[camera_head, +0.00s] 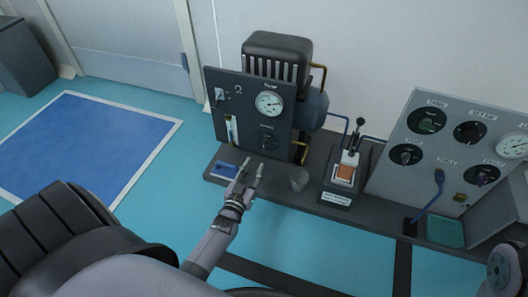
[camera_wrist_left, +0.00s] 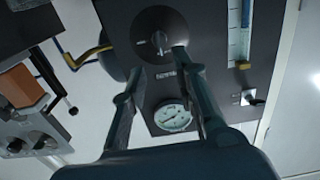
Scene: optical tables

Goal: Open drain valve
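A dark upright panel (camera_head: 236,87) stands at the back of the bench. It carries a round black knob (camera_head: 267,142) below a white-faced gauge (camera_head: 269,103). The labels are too small to read, so I cannot tell for sure which control is the drain valve. My left gripper (camera_head: 253,170) is in front of this panel, below the knob, with its fingers apart and nothing between them. In the left wrist view, the picture is upside down; the knob (camera_wrist_left: 160,36) lies just beyond the open fingertips (camera_wrist_left: 158,60), apparently apart from them. My right gripper is not in view.
A lever device with an orange block (camera_head: 345,173) stands right of the cup. A grey panel (camera_head: 440,150) with several knobs is further right.

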